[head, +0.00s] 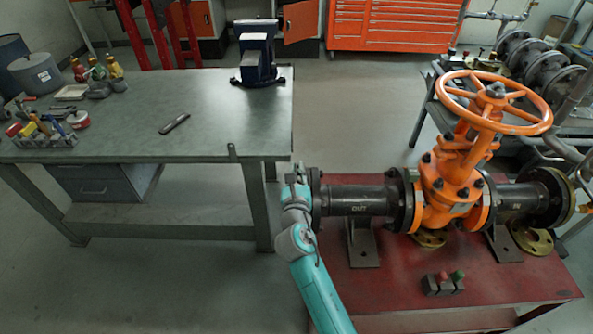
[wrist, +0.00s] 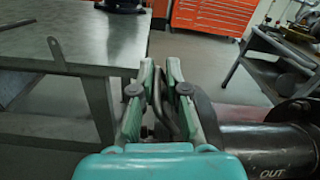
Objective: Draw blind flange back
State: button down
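The blind flange (head: 315,193) is a dark upright disc at the left end of the pipe marked OUT (head: 358,200). It sits against the pipe's end flange, and I see no clear gap between them. My gripper (head: 301,180) is at its left face, partly hidden by my teal arm. In the wrist view, my gripper's two fingers (wrist: 161,72) lie close on either side of a thin curved metal handle (wrist: 161,105) and appear shut on it. The blind flange (wrist: 207,118) is right of the fingers there, partly hidden by the right finger.
The orange gate valve (head: 455,185) and pipe stand on a red bench (head: 400,285). A push-button box (head: 443,284) is at its front. A grey workbench (head: 220,120) with a vise is at the left, its corner close to my gripper. Open floor lies below.

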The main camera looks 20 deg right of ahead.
jog(key=shift+a, duration=0.2)
jog(key=shift+w+a, duration=0.25)
jog(key=shift+a, duration=0.4)
jog(key=c, duration=1.3)
grip_release()
jog(key=shift+f, duration=0.1)
jog(key=v, duration=1.2)
